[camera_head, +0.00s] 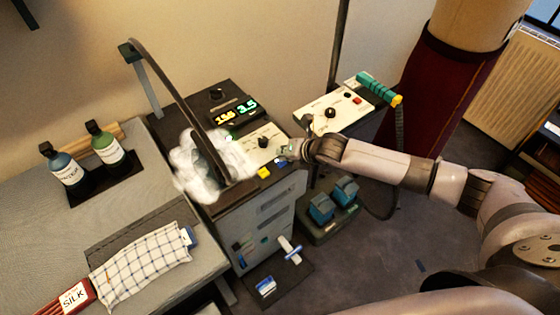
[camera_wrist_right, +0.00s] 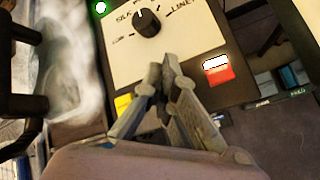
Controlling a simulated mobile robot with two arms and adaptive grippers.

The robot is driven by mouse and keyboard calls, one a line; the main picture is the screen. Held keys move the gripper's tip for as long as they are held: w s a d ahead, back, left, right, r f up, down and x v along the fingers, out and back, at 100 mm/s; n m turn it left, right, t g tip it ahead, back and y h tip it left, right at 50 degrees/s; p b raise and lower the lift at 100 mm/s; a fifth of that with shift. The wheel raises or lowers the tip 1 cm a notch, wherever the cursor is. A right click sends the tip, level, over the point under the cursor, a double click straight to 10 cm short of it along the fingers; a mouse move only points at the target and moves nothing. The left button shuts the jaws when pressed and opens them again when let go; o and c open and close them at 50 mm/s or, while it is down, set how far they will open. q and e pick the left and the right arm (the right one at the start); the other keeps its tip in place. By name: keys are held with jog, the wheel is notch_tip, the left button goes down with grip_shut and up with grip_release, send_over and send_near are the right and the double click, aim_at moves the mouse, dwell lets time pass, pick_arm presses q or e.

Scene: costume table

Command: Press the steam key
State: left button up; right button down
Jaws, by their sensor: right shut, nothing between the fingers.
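A control unit (camera_head: 265,145) with a pale panel and a black knob stands in the middle of the head view; the knob (camera_wrist_right: 147,22) also shows in the right wrist view, with fabric words around it. A yellow key (camera_head: 264,173) sits at the unit's front edge and shows partly behind my fingers in the wrist view (camera_wrist_right: 122,104). A red and white key (camera_wrist_right: 218,70) lies to the right of the fingers. I cannot read which key is the steam key. My right gripper (camera_head: 285,152) is shut and empty over the panel's front right; its fingertips (camera_wrist_right: 163,74) hide part of the panel. I cannot tell whether they touch it.
White steam (camera_head: 200,168) surrounds an upright hose left of the panel. Lit displays (camera_head: 235,110) read 3.5 and another value. A second panel (camera_head: 325,112) with a teal handle stands behind right. Two bottles (camera_head: 107,146) and a checked cloth (camera_head: 140,263) are on the grey board.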

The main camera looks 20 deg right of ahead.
jog(key=shift+f, duration=0.5)
dwell(0.4)
jog(key=shift+r, duration=0.1)
jog(key=shift+r+p, duration=0.75)
jog(key=shift+r, duration=0.1)
notch_tip(320, 180, up, 6)
jog(key=p, duration=0.6)
